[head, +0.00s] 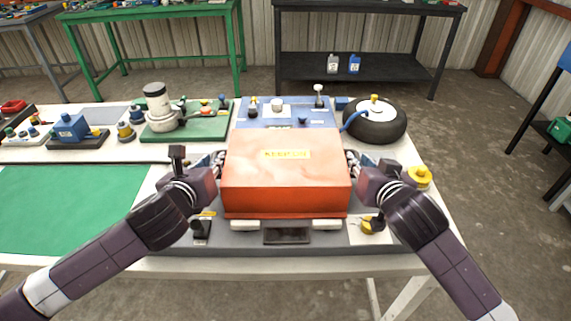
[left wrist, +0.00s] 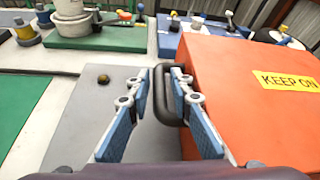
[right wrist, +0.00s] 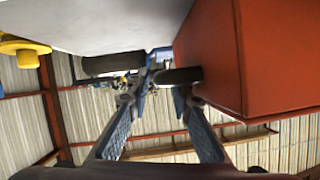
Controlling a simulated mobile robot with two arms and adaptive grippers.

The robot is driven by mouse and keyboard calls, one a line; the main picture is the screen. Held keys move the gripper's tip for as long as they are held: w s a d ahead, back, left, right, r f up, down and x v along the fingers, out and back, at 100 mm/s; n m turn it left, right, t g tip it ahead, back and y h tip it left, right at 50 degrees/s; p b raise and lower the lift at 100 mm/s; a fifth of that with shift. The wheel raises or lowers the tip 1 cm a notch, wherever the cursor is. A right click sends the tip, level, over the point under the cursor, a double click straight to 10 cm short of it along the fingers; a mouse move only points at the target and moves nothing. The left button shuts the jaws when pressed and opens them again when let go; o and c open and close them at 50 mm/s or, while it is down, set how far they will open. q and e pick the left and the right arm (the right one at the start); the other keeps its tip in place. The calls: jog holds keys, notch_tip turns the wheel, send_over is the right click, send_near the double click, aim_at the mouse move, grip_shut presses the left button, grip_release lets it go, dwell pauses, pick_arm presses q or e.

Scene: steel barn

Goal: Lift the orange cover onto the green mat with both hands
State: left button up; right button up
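The orange cover (head: 286,172) is a box with a yellow label on top, level above the grey board in the middle of the table. I cannot tell whether its lower edge touches the board. My left gripper (head: 219,163) is at the cover's left side, its fingers closed around the dark handle (left wrist: 168,98) there. My right gripper (head: 352,164) is at the right side, its fingers at the dark handle (right wrist: 180,76) and seemingly closed on it; the tips are partly hidden. The green mat (head: 70,208) lies flat and bare at the left.
Behind the cover is a blue board (head: 285,117) with small parts. A green board (head: 212,129) with a pump-like part stands at back left, a black tyre-like ring (head: 376,128) at back right. A yellow knob (head: 419,177) is near my right wrist. Dark blocks lie at the front.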

pick_arm(q)
jog(key=shift+w, duration=0.1)
jog(key=shift+c, duration=0.5)
pick_arm(e)
jog(key=shift+w, duration=0.1)
jog(key=shift+c, duration=0.5)
pick_arm(q)
grip_shut()
pick_arm(e)
grip_shut()
pick_arm(q)
jog(key=shift+r, duration=0.1)
pick_arm(e)
jog(key=shift+r, duration=0.1)
